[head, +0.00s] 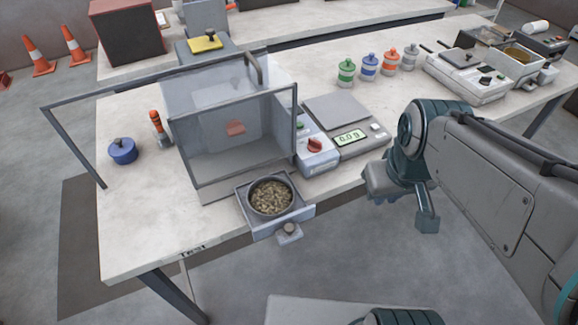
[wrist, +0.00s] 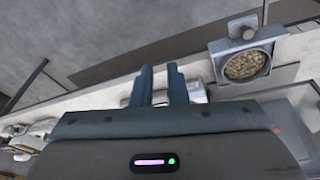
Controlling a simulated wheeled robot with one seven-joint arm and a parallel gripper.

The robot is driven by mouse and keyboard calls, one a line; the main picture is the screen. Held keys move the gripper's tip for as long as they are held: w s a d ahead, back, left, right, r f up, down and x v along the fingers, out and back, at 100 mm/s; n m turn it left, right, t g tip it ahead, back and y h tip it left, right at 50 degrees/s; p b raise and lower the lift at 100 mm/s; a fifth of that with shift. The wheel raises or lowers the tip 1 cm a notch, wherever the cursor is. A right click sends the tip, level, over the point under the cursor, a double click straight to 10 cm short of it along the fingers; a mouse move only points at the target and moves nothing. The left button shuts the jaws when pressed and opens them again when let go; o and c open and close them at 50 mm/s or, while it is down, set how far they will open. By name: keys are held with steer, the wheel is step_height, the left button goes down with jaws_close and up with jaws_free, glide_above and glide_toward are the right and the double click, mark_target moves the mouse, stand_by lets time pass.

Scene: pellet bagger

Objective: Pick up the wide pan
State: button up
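A round dark-rimmed pan (head: 271,196) full of tan pellets sits in the pulled-out grey drawer (head: 305,212) at the front of the clear-walled machine. The pan also shows in the wrist view (wrist: 246,66) at the upper right, in the same drawer (wrist: 218,45). I take it for the wide pan. My gripper (head: 428,218) is in front of the table edge, well to the right of the pan and apart from it. In the wrist view my gripper (wrist: 160,68) has two dark fingers with a narrow gap between them and nothing held.
The drawer has a front knob (head: 289,230). A scale (head: 347,137) reading 0.0 g and a control box (head: 316,150) with a red knob stand right of the machine. Several coloured jars (head: 369,67) stand behind. A metal frame (head: 75,140) sticks out left.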

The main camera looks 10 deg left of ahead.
steer(key=w+a+n+g+p, duration=0.15)
steer(key=w+a+n, duration=0.3)
steer(key=n, duration=0.45)
steer(key=n+g+p, duration=0.1)
steer(key=n+p, duration=0.2)
steer(key=n, duration=1.4)
glide_above(287, 203)
steer(key=s, duration=0.3)
step_height(287, 203, down, 4)
step_height(287, 203, down, 8)
steer(key=shift+r, duration=0.25)
steer(key=shift+w+d+f+p, duration=0.1)
steer(key=shift+f+p, duration=0.4)
steer(key=shift+f, duration=2.45)
jaws_close()
steer(key=shift+r, duration=0.1)
